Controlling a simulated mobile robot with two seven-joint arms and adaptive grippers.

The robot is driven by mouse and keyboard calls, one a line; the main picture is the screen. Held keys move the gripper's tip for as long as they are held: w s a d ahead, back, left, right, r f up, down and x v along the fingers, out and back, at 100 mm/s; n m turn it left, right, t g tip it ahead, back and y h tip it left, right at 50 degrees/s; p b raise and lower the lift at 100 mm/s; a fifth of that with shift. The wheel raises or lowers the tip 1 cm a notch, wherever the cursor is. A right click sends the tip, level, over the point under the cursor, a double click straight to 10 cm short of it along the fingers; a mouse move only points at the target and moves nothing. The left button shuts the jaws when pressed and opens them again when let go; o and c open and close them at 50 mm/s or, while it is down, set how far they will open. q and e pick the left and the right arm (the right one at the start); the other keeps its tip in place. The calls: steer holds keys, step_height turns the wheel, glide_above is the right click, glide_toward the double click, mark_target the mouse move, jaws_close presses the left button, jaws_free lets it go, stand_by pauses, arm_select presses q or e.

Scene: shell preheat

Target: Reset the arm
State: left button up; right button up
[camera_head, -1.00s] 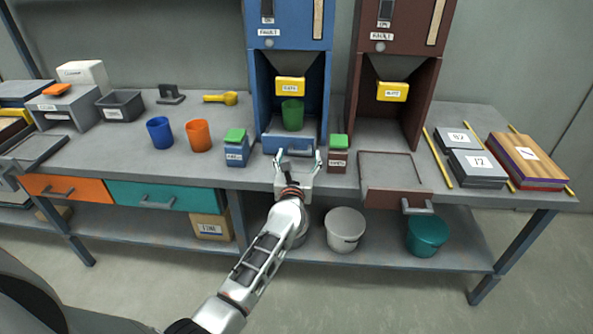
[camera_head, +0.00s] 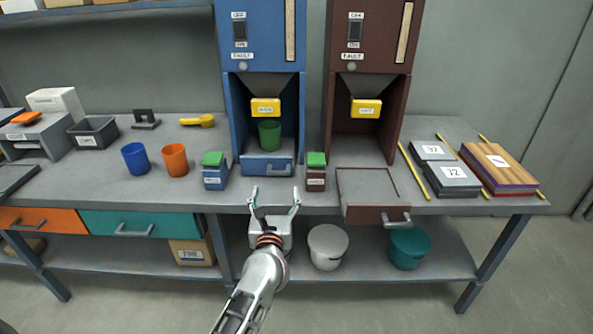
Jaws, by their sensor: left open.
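My left gripper (camera_head: 274,200) is open and empty in the head view. It is in front of the bench's front edge, below the drawer (camera_head: 267,165) of the blue machine (camera_head: 229,120). The fingers point toward that drawer and appear apart from its handle. My left arm comes up from the bottom of the picture. A green cup (camera_head: 269,134) stands in the blue machine's bay, under a yellow-labelled spout (camera_head: 265,107). My right gripper is not in view.
A brown machine (camera_head: 391,120) stands to the right with its tray (camera_head: 368,183) pulled out. Green-topped boxes (camera_head: 215,171) (camera_head: 316,172) flank the blue drawer. Blue (camera_head: 136,158) and orange (camera_head: 175,160) cups stand left. Buckets (camera_head: 327,247) (camera_head: 409,249) sit on the lower shelf.

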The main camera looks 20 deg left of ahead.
arm_select(q)
steer(key=s+d+f+m+h+p, duration=0.2)
steer(key=s+d+f+m+h, duration=0.15)
steer(key=s+m, duration=0.75)
steer(key=s+d+f+m+h+p, duration=0.2)
steer(key=s+d+f+m+h, duration=0.3)
steer(key=m, duration=1)
steer(key=s+a+f+m+g+p, duration=0.1)
steer(key=s+f+m+g, duration=0.2)
steer(key=s+f+m, duration=0.2)
steer(key=s+a+f+m+g, duration=0.1)
steer(key=s+f+m+g, duration=0.3)
steer(key=s+m, duration=0.8)
steer(key=s+f+y, duration=0.1)
steer(key=s, duration=0.3)
steer(key=shift+a+m+p, duration=0.3)
steer(key=shift+a+p, duration=0.05)
steer(key=shift+a, duration=0.05)
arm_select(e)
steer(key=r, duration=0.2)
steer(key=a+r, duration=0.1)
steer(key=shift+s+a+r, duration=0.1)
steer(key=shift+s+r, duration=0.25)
